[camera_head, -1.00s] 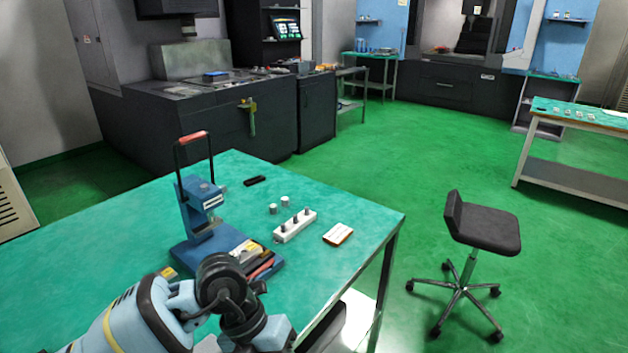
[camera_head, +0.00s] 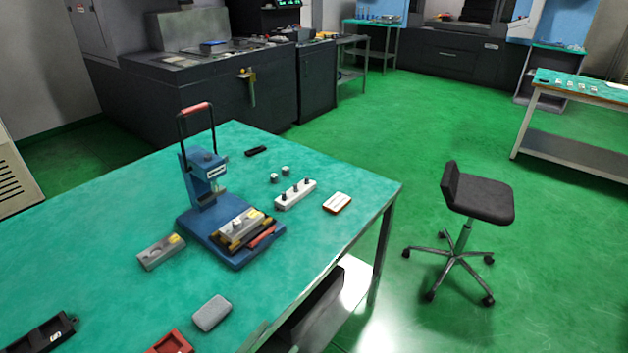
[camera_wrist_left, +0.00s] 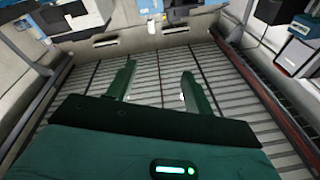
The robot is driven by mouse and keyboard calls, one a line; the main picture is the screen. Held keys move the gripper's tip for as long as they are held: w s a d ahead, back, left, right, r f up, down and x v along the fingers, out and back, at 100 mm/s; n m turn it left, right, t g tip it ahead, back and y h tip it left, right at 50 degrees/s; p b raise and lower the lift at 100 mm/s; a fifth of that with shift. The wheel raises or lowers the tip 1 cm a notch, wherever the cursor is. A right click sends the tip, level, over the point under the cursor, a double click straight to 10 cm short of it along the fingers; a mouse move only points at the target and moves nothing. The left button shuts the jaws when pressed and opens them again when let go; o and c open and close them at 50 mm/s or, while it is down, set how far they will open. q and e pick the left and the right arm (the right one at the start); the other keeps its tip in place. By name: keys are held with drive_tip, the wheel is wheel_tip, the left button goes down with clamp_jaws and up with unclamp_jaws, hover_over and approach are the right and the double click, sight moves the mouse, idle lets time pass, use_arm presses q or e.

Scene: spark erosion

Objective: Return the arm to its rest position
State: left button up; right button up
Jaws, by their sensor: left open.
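My left gripper (camera_wrist_left: 158,76) shows only in the left wrist view. Its two dark green fingers are apart, with nothing between them. A striped grey surface (camera_wrist_left: 158,100) lies beyond the fingers, and no object is close to them. No arm and no gripper shows in the head view now. My right gripper is in neither view.
The green-topped table (camera_head: 110,225) carries a blue press (camera_head: 203,180), a white block with pegs (camera_head: 296,194), a grey block (camera_head: 211,313) and a red tray (camera_head: 171,343). A black stool (camera_head: 478,198) stands to the right. The green floor (camera_head: 400,130) behind is clear.

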use_arm(q)
drive_tip(key=s+a+f+n+g+y, duration=0.4)
drive_tip(key=s+a+f, duration=0.2)
drive_tip(key=s+f, duration=0.3)
drive_tip(key=s+a+f+n+g+y, duration=0.3)
drive_tip(key=s+a+f+n+y, duration=0.2)
drive_tip(key=s+f, duration=0.5)
drive_tip(key=shift+s+a+f+g+y+p, duration=0.3)
drive_tip(key=shift+a+f+g, duration=0.1)
drive_tip(key=shift+a+f, duration=0.45)
